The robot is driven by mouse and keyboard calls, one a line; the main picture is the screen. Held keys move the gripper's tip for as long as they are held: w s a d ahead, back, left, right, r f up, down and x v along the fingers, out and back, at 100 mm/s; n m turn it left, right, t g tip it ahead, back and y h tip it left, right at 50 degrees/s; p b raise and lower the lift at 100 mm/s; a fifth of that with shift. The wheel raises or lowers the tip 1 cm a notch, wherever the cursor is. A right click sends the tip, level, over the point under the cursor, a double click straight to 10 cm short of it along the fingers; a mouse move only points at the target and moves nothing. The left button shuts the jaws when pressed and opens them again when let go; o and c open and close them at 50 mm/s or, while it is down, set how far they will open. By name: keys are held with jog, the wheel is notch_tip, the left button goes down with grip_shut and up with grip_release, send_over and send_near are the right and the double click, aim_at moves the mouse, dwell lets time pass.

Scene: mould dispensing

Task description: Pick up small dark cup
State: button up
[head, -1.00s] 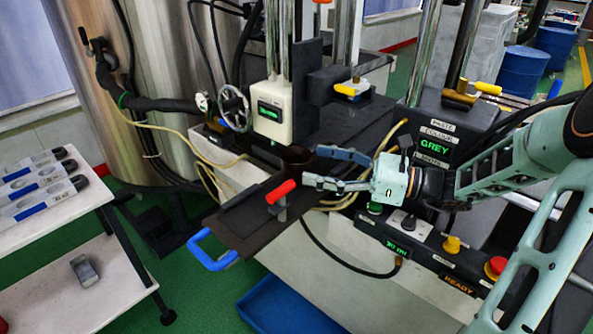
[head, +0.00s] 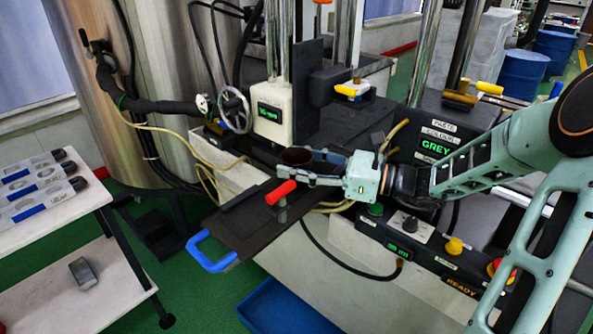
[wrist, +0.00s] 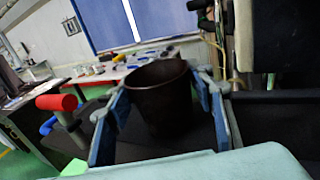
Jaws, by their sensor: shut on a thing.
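The small dark cup (wrist: 158,97) stands upright between the fingers of my gripper in the wrist view, its open mouth facing up. In the head view the cup (head: 296,156) shows at the fingertips, above the dark plate of the machine. My gripper (head: 300,168) reaches in from the right and is shut on the cup. In the wrist view a finger of my gripper (wrist: 162,112) lies along each side of the cup. The cup's underside is hidden, so I cannot tell whether it touches the plate.
A red-handled clamp (head: 281,193) stands on the dark plate (head: 245,225) just in front of the cup. The white dispenser head (head: 273,112) is behind it. A blue handle (head: 210,252) sticks out at the front left. A white cart (head: 50,215) stands at the left.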

jog(key=c, duration=0.4)
jog(key=shift+o, duration=0.2)
jog(key=shift+r, duration=0.1)
